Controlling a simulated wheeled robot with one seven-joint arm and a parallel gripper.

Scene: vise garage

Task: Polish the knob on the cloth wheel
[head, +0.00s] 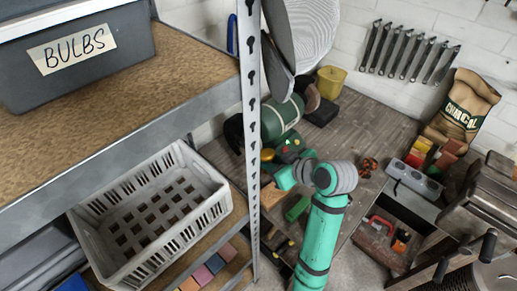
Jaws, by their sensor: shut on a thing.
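A green bench machine (281,121) with a pale band stands on the wooden workbench, behind a shelf post. Red and green spots show on its front. A dark round part (311,97) is at its right end. Another dark part at its left is partly hidden by the post, and I cannot make out which is the cloth wheel. My teal arm reaches up to the machine's front. My gripper (272,168) is small and partly covered, shut on what looks like the brass-coloured knob (267,155), close to the post. Contact with a wheel cannot be told.
The metal shelf post (250,130) stands close left of my gripper. The shelf holds a BULBS bin (78,50) and a white crate (150,213). A yellow pot (331,82), a charcoal bag (462,108) and a power strip (414,180) are on the bench. Wrenches hang behind.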

